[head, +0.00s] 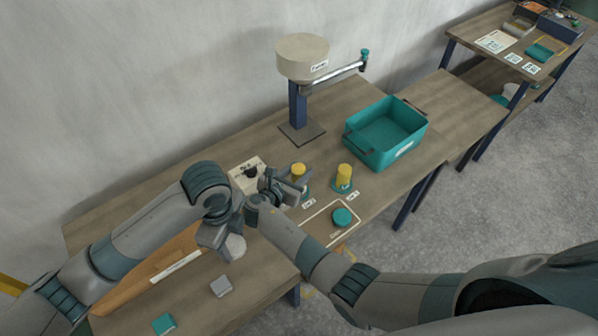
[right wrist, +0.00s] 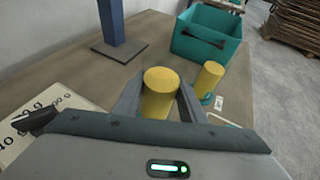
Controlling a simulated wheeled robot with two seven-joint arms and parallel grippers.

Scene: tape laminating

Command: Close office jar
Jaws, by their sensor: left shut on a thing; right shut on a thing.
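My left gripper (head: 224,238) is low over the near part of the table, shut on a rounded whitish thing (head: 236,247) that may be the jar; the gripper hides part of it. My right gripper (head: 290,186) is shut on a yellow cylinder (right wrist: 162,92), whose top shows between the two fingers in the right wrist view. This cylinder's top also shows in the head view (head: 299,170). A second yellow cylinder (head: 344,174) stands upright to its right on a teal round base. A teal round piece (head: 342,217) lies inside a white outlined area. I cannot tell which piece is the jar's lid.
A teal bin (head: 399,151) stands at the back right. A post with a round beige head and side arm (head: 301,58) stands behind the grippers. A printed sheet (head: 240,175) lies at the left. A grey block (head: 221,287) and teal square (head: 164,324) lie near the front.

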